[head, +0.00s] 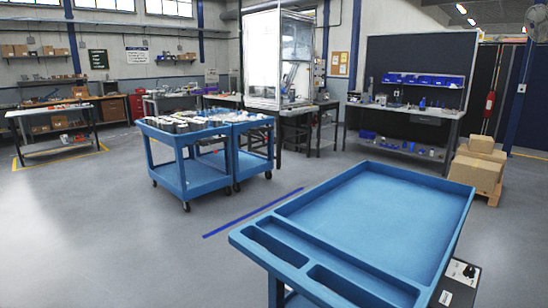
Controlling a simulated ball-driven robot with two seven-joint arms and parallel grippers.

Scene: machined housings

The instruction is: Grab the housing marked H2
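Several small grey, dark and white parts (178,124) sit on the top of a blue cart (187,181) in the middle distance. They may be housings, but they are too small to tell and no H2 mark can be read. More pale parts (238,118) sit on a second blue cart (254,163) beside it. Neither of my grippers is in view.
An empty blue cart (385,205) stands close at the lower right. A blue floor line (252,213) lies between it and the farther carts. Cardboard boxes (478,167) stand on the right. The grey floor at left is clear. Workbenches line the walls.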

